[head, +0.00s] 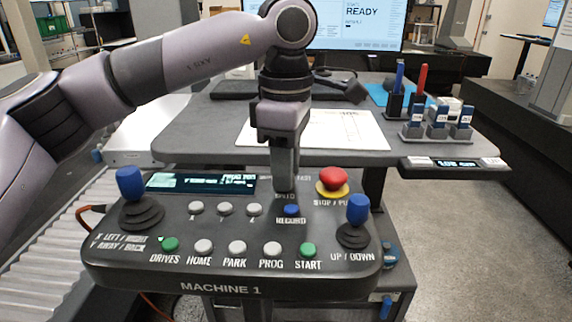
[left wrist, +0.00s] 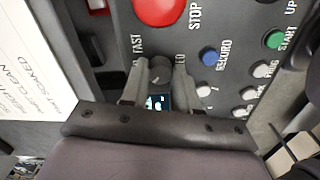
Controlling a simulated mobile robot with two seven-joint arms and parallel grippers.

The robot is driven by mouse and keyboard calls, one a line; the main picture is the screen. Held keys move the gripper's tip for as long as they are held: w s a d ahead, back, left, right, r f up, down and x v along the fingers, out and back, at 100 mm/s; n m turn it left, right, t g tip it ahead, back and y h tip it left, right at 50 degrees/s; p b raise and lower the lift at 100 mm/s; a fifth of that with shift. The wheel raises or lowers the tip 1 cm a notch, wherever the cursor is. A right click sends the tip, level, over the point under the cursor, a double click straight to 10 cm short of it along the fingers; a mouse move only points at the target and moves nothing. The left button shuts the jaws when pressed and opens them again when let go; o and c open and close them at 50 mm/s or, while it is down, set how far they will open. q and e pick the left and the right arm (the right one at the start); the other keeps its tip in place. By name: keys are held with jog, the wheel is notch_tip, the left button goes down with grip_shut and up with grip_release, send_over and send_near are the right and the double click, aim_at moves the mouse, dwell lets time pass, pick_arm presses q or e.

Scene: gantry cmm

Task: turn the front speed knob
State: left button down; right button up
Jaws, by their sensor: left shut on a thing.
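The front speed knob (left wrist: 161,70) is a small dark round knob on the grey control panel (head: 228,288). In the left wrist view it sits between the two fingers of my left gripper (left wrist: 159,80), near the word FAST. A pale mark shows on it. In the head view my left gripper (head: 285,186) points down at the panel behind the blue RECORD button (head: 291,210) and hides the knob. The gripper is shut on the knob. My right gripper is in neither view.
A red stop button (head: 333,179) stands close to the right of the gripper. Blue-topped joysticks rise at the left (head: 130,183) and right (head: 357,210) of the panel. White and green buttons lie in front. A grey table (head: 430,155) with papers and holders stands behind.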

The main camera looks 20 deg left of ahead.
pick_arm(q)
jog(key=shift+r, duration=0.1)
dwell(0.3)
jog(key=c, duration=0.8)
grip_release()
jog(key=shift+c, duration=0.2)
notch_tip(320, 180, up, 7)
jog(key=shift+r, duration=0.1)
